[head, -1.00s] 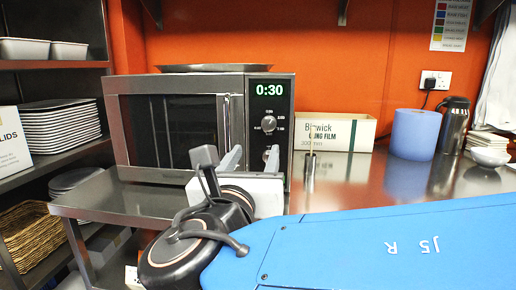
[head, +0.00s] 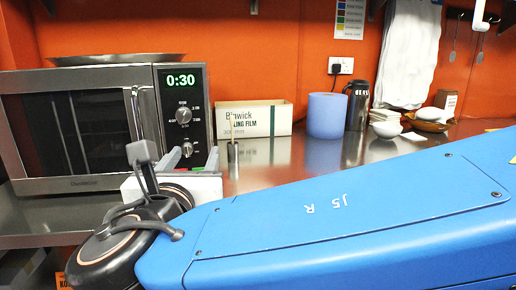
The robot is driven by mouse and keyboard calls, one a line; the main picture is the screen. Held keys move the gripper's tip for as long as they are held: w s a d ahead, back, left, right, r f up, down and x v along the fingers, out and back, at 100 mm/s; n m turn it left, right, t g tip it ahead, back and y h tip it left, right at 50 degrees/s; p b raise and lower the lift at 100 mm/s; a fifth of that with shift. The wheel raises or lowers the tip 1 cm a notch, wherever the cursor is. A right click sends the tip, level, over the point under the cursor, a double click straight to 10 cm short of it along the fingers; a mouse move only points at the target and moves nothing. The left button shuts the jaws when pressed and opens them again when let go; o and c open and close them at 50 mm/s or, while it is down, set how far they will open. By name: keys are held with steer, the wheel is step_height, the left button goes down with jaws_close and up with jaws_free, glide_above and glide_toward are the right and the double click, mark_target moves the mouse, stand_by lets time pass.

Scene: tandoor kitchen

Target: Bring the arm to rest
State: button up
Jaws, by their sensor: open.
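My gripper (head: 193,160) is at the lower left of the head view, in front of the microwave. Its two grey fingers stand apart and point away from me, with nothing seen between them. My blue arm (head: 330,215) stretches from the right edge across the lower part of the view to the gripper. The gripper's lower parts are partly hidden behind its own dark wrist housing.
A microwave (head: 75,185) showing 0:30 stands on a steel counter (head: 290,180). Behind the gripper are a cling film box (head: 262,120), a blue paper roll (head: 326,116), a dark flask (head: 358,105) and bowls (head: 385,130). The counter between gripper and roll is mostly clear.

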steer(key=w+d+f+m+g+h, duration=0.25)
steer(key=d+f+m, duration=0.25)
steer(key=d, duration=0.5)
steer(key=w+d+f+m+g+h, duration=0.25)
steer(key=d+f+m, duration=0.25)
steer(key=d, duration=0.6)
steer(key=w+d+f+m+g+h, duration=0.2)
steer(key=d+f+m+g, duration=0.25)
steer(key=d, duration=0.55)
steer(key=s+d+f+m+g+y, duration=0.4)
steer(key=s+d+f+m, duration=0.8)
steer(key=m, duration=1)
steer(key=shift+s+d+f+y, duration=0.2)
steer(key=shift+s+f+y, duration=0.5)
steer(key=shift+s+f, duration=0.55)
